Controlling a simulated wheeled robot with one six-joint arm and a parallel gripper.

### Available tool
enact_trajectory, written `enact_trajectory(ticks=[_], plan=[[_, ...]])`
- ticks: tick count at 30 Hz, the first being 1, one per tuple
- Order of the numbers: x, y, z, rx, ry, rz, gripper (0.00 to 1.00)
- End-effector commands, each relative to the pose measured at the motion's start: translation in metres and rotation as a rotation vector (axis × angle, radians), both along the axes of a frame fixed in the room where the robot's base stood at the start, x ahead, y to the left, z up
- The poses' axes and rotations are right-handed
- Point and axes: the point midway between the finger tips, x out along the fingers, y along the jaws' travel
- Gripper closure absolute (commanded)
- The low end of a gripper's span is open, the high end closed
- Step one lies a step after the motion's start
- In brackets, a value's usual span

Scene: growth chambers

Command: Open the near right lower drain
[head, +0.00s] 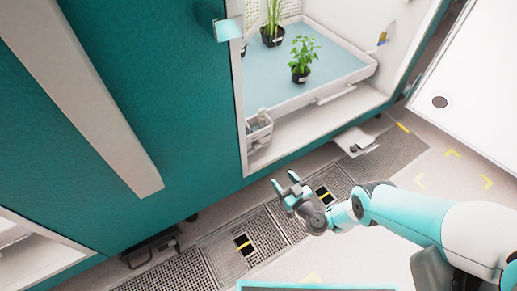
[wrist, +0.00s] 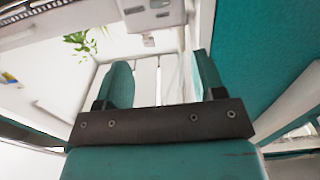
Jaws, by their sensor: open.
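My gripper (head: 286,184) is open and empty in the head view, above the floor grating in front of a teal growth chamber (head: 245,110). In the wrist view its two teal fingers (wrist: 160,84) stand apart with nothing between them. A pale blue-floored tray (head: 335,70) holds potted plants inside the chamber. A white fitting (head: 335,94) sits on the tray's front edge, up and right of my gripper. A pale plate with a dark fitting (head: 356,147) lies low by the chamber's base, right of my gripper. I cannot tell which part is the drain named.
A small caddy (head: 258,130) stands at the chamber's front left corner. Floor grates (head: 220,242) with dark square openings run along the base. A white panel or bench (head: 475,75) is at the right. Floor at lower right is clear beyond my arm.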

Motion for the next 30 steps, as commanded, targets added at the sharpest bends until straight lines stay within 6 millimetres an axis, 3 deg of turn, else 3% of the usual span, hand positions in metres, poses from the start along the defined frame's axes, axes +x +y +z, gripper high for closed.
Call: enact_trajectory(ticks=[12, 30], plan=[[0.051, 0.034, -0.008, -0.001, -0.002, 0.002, 0.37], [0.098, 0.066, -0.008, -0.002, -0.003, 0.003, 0.37]])
